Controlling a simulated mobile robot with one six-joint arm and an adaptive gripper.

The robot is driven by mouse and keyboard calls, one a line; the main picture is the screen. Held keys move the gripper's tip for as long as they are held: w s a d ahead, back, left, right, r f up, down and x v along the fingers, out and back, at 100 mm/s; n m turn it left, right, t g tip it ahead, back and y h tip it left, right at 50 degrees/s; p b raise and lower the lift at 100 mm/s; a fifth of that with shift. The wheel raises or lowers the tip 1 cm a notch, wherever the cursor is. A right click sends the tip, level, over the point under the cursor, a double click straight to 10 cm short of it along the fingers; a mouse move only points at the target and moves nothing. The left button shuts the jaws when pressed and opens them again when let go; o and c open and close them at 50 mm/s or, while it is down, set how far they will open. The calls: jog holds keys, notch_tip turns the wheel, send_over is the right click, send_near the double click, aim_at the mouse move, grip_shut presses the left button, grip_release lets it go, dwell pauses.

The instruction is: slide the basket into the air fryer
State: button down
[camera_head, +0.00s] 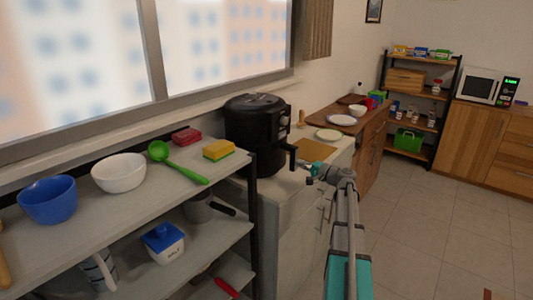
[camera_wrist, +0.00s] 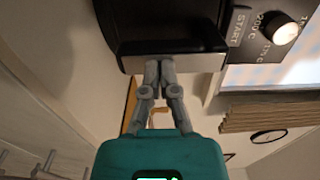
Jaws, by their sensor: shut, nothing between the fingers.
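The black air fryer (camera_head: 256,118) stands on the counter by the window wall. Its basket's dark handle (camera_head: 293,158) sticks out at the front, toward my gripper (camera_head: 309,168). I cannot tell how far in the basket sits. In the wrist view, the handle (camera_wrist: 172,63) is a dark block with a silver strip. My gripper's fingers (camera_wrist: 159,66) are together and empty, their tips at the strip's edge, touching it or very close. The fryer's control panel (camera_wrist: 265,25) with a START label and a lit dial shows at upper right. The basket's inside is hidden.
A wooden board (camera_head: 314,150) and a plate (camera_head: 328,134) lie on the counter past the fryer. A shelf rack (camera_head: 120,200) with bowls, a green spoon and sponges stands at the left. The tiled floor (camera_head: 440,220) at right is mostly open.

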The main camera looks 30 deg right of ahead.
jog(key=shift+w+a, duration=0.1)
jog(key=shift+w, duration=0.15)
jog(key=shift+s, duration=0.1)
jog(key=shift+v, duration=2.45)
